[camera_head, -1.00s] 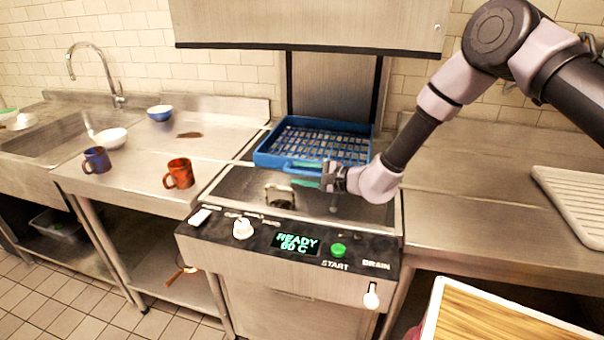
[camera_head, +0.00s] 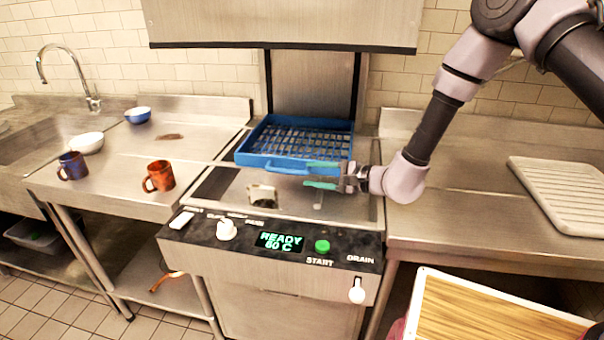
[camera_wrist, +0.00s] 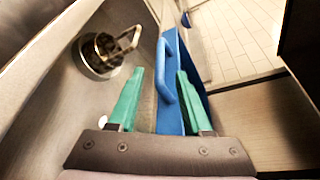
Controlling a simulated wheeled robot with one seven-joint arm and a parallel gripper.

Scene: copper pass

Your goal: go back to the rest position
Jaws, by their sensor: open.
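My gripper (camera_head: 322,175) has green fingers and is over the dishwasher's steel deck, just in front of the blue rack (camera_head: 258,159). Its fingers are spread apart and hold nothing. In the wrist view the gripper (camera_wrist: 157,100) shows the rack's blue handle (camera_wrist: 178,72) beyond and between its fingertips; I cannot tell whether they touch. The rack sits at the back of the deck under the raised hood (camera_head: 280,24), and looks empty.
A red mug (camera_head: 159,177), a blue mug (camera_head: 72,166), a white bowl (camera_head: 87,143) and a blue bowl (camera_head: 138,115) stand on the left counter. A ribbed white tray (camera_head: 560,190) lies on the right counter. A wooden board (camera_head: 490,315) is at front right.

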